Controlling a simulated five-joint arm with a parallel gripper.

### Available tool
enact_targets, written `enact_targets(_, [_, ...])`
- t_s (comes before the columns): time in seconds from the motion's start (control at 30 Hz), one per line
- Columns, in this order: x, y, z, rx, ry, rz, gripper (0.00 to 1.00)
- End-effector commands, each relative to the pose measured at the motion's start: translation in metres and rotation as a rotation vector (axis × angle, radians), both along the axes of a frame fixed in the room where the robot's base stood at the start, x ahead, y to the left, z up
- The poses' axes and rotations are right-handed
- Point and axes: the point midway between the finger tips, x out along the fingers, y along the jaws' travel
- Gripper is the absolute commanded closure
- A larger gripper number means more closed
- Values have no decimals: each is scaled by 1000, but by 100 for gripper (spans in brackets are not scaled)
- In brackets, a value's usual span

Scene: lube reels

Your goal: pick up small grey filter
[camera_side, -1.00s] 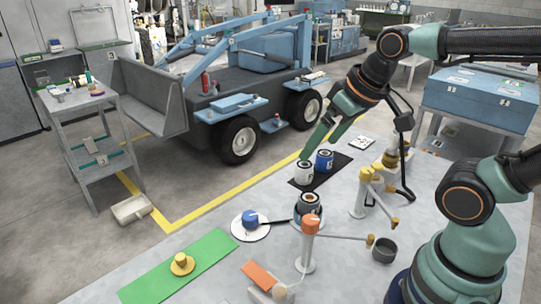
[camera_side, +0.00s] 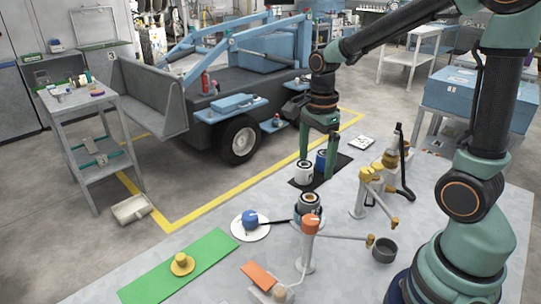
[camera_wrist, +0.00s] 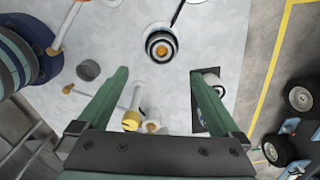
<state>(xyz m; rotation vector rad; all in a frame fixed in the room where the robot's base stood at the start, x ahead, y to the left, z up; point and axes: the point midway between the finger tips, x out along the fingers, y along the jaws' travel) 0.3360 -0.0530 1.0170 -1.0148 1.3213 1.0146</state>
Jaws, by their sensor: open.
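A small light grey, nearly white filter (camera_side: 304,174) with a dark top stands upright on a black mat (camera_side: 342,163). A blue filter (camera_side: 320,160) stands right behind it. My gripper (camera_side: 316,166) points down over the mat, open and empty. In the side view one finger ends at the grey filter's top and the other comes down right of the blue filter; contact cannot be told. In the wrist view the grey filter (camera_wrist: 214,78) lies outside the right finger of my gripper (camera_wrist: 158,72), partly hidden by it; the blue filter is not clearly seen there.
A dark ringed cylinder (camera_side: 309,205) stands just in front of the mat. Orange-topped (camera_side: 309,245) and yellow-topped (camera_side: 360,195) posts with side arms stand nearby. A grey cup (camera_side: 384,250) is at right. A green mat (camera_side: 205,255) lies front left.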

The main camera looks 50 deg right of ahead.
Motion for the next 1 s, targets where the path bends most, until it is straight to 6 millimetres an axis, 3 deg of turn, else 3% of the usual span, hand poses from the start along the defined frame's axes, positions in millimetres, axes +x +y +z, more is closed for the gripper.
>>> enact_targets(0.3, [-1, 0, -51, 1, 6, -3, 0])
enact_targets(0.57, [0, 0, -69, 1, 3, -1, 0])
enact_targets(1.0, [3, 0, -116, 1, 3, 0, 0])
